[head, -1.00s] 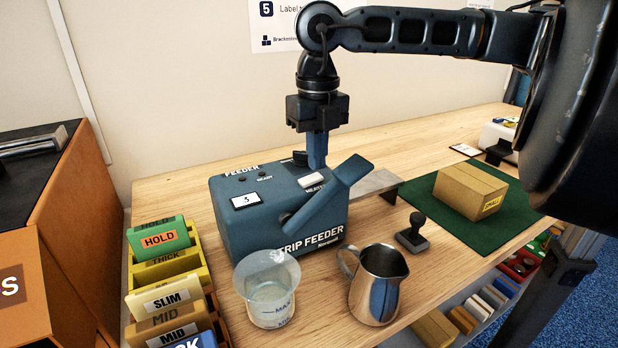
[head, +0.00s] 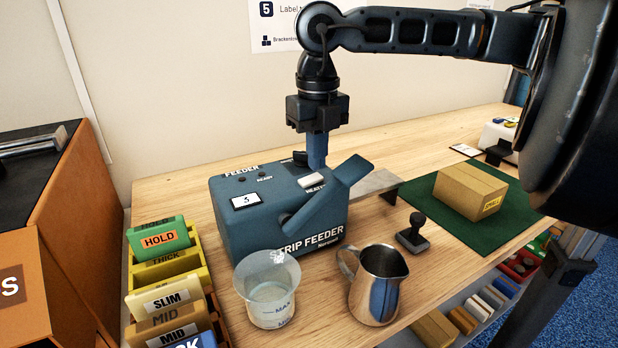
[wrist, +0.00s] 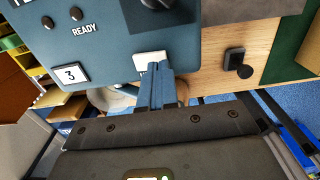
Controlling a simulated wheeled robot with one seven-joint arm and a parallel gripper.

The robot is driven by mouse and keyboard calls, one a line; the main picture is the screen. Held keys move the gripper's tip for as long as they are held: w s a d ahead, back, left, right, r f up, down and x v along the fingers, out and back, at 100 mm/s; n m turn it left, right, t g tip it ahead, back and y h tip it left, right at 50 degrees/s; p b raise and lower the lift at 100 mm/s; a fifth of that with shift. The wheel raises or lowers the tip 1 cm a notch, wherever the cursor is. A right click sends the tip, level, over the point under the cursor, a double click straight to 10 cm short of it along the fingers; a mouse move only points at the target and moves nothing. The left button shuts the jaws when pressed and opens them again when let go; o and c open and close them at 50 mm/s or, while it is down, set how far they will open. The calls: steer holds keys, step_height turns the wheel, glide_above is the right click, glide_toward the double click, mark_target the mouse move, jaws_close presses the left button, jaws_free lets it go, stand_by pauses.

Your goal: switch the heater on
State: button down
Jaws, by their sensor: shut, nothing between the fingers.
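The blue strip feeder (head: 250,215) stands on the wooden bench. Its top has a white switch or key (head: 312,181) with a label too small to read, and a dark knob (wrist: 156,3) on a black patch. Two dark, unlit lamps (wrist: 62,20) sit by the word READY. Nothing readable marks the heater. My gripper (head: 317,167) points down over the feeder top, its blue fingers shut and empty. In the wrist view the fingertips (wrist: 160,66) overlap the white switch's edge; I cannot tell whether they touch it. The fingers partly hide the knob area in the head view.
A clear beaker (head: 268,290) and a steel jug (head: 378,285) stand in front of the feeder. Label racks (head: 165,270) stand left. The bench behind is clear.

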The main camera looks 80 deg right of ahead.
mark_target(317, 176)
steer(key=shift+f+b, duration=0.95)
steer(key=shift+b, duration=0.2)
stand_by(0.9)
steer(key=shift+r, duration=0.15)
steer(key=shift+r+p, duration=1.15)
steer(key=shift+r, duration=2.25)
